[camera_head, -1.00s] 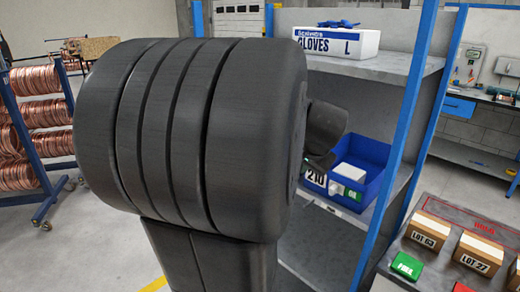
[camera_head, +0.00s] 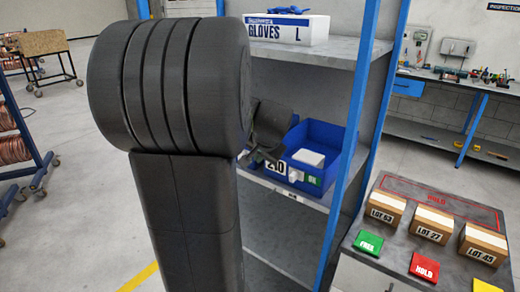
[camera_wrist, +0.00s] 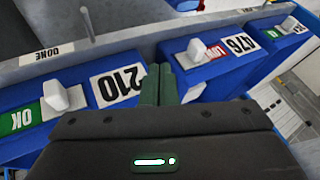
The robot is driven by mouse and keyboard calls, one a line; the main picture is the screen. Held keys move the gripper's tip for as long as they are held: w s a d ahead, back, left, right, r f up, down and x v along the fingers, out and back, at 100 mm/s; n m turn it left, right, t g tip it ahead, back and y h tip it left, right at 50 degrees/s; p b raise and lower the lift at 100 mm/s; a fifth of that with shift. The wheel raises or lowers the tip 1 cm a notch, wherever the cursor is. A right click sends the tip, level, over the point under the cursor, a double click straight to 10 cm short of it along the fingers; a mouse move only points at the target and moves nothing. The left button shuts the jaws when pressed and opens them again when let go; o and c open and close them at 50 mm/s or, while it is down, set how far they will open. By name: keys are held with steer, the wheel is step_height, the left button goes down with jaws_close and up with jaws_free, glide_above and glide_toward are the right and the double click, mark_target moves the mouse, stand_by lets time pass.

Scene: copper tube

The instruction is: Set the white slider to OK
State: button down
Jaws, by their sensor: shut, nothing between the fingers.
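The white slider (camera_wrist: 62,95) on the blue bin (camera_head: 327,137) labelled 210 stands between the number label (camera_wrist: 118,85) and the green OK label (camera_wrist: 24,117). The green label is uncovered. The same slider (camera_head: 295,174) shows on the bin front in the head view. My gripper (camera_wrist: 159,84) is shut and empty in the wrist view. Its dark green fingers are to the right of the 210 label, near the gap before the 476 bin. In the head view my arm hides part of the bin row, and the fingertips are hard to make out.
A second blue bin labelled 476 (camera_wrist: 239,43) has its own white slider (camera_wrist: 195,53) beside a red label. A third bin's slider (camera_wrist: 289,23) is farther right. A glove box (camera_head: 290,29) sits on the shelf above. A blue rack post (camera_head: 360,110) stands right of the bins.

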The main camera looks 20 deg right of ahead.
steer(key=w+a+f+p, duration=0.2)
steer(key=w, duration=0.3)
steer(key=shift+a+f, duration=0.25)
steer(key=shift+f, duration=0.15)
steer(key=shift+w, duration=0.15)
steer(key=w+a, duration=0.1)
steer(key=w, duration=0.1)
steer(key=w+a, duration=0.2)
steer(key=shift+w+a, duration=0.15)
steer(key=shift+a, duration=0.05)
